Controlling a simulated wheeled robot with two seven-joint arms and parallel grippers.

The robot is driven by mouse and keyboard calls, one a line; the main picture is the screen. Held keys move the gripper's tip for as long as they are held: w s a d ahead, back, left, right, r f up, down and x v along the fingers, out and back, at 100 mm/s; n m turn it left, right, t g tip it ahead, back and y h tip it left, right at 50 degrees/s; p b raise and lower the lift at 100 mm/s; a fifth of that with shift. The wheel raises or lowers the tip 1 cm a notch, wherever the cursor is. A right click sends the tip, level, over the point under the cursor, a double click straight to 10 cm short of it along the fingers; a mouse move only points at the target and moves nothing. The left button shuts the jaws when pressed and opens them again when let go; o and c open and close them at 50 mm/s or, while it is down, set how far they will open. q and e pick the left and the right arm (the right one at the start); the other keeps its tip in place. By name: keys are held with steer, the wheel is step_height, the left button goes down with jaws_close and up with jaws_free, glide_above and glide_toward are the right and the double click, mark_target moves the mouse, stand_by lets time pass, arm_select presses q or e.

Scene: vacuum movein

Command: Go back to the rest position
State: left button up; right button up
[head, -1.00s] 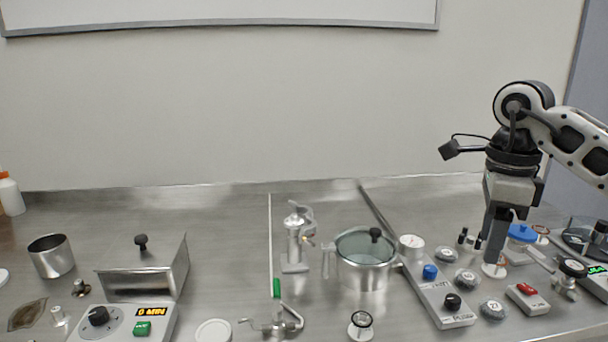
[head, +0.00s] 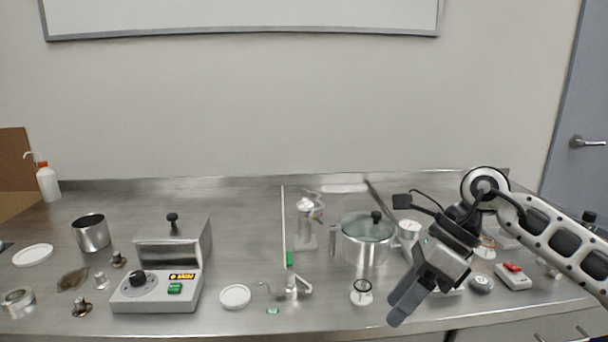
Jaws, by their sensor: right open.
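My right gripper (head: 398,305) is in the head view, at the right front of the steel bench (head: 330,318). It points down and to the left, over the front part of the bench, with nothing seen between its fingers. It hides part of the control box with the gauge (head: 405,229). Its arm comes in from the right edge. My left gripper is not in view.
A pot with a glass lid (head: 367,250) stands just left of my right gripper, and a small round gauge (head: 361,292) lies nearby. A box with a red switch (head: 513,277) is under my right arm. A lidded bath with a dial (head: 155,290) stands left. The air above the bench is clear.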

steer(key=s+a+r+m+t+y, duration=0.1)
steer(key=s+a+m+t+y, duration=0.15)
steer(key=a+m+y, duration=0.4)
steer(key=s+a+r+m+t+y, duration=0.1)
steer(key=s+a+m+t+y, duration=0.15)
steer(key=a+m+y, duration=0.45)
steer(key=d+f+m+t+h, duration=0.4)
steer(key=f+m+t+h, duration=0.25)
steer(key=m, duration=0.65)
steer(key=d+f+m+t+h, duration=0.55)
steer(key=f+m+t, duration=0.2)
steer(key=m, duration=0.55)
steer(key=s+d+f+m+g+h, duration=0.2)
steer(key=s+f+m+g, duration=0.1)
steer(key=f, duration=0.4)
steer(key=s+d+f+m+g+h, duration=0.2)
steer(key=s+f+m+g+h, duration=0.1)
steer(key=s+f, duration=0.4)
steer(key=shift+s+m+g, duration=0.4)
steer(key=shift+s+m, duration=0.3)
steer(key=shift+m, duration=0.15)
